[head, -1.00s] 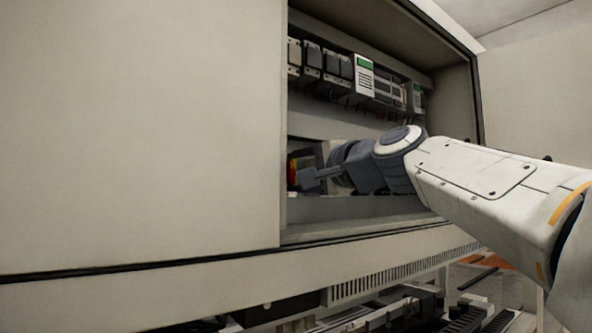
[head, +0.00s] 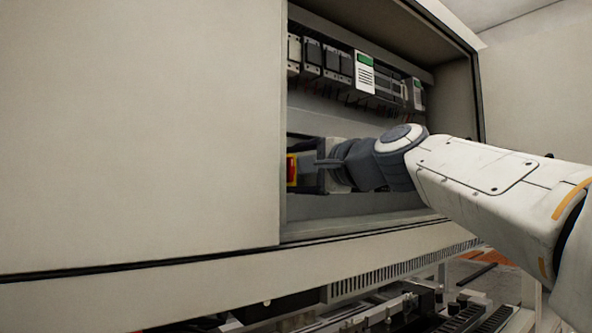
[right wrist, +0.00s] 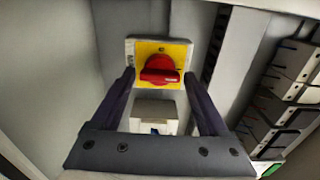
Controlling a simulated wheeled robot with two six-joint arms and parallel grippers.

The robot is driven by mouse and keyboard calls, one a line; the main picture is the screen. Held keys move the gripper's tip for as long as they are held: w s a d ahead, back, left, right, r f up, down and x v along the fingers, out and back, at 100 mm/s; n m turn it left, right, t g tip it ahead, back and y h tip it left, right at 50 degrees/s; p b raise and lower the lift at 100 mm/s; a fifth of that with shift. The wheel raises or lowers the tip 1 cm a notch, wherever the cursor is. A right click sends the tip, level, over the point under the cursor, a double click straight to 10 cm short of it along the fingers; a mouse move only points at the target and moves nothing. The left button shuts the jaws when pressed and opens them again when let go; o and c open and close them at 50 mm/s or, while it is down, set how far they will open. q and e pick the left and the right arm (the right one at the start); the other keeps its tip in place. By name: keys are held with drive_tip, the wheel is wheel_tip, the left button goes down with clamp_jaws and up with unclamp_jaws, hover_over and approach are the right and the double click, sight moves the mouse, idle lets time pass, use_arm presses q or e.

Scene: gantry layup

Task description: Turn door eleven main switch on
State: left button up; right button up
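The main switch is a red rotary knob (right wrist: 160,70) on a yellow plate (right wrist: 178,52), ahead of my right gripper in the right wrist view. In the head view its red and yellow edge (head: 292,170) shows at the left side of the cabinet opening. My right gripper (right wrist: 160,85) is open, with one finger on either side of the knob's line and nothing held between them. I cannot tell whether the fingertips touch the plate. In the head view the right gripper (head: 318,165) is inside the cabinet beside the switch. My left gripper is not in view.
The cabinet's closed left panel (head: 140,130) covers the left side. A row of electrical modules (head: 345,68) runs above my right arm. A pale box (right wrist: 155,112) sits below the knob. The cabinet's lower edge (head: 360,230) lies beneath the arm.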

idle(0.3)
drive_tip(key=shift+s+d, duration=0.2)
drive_tip(key=shift+s, duration=0.05)
drive_tip(key=b+v, duration=0.5)
drive_tip(key=v, duration=0.4)
drive_tip(key=shift+s+d, duration=0.2)
drive_tip(key=shift+s, duration=0.15)
drive_tip(key=shift+d, duration=0.1)
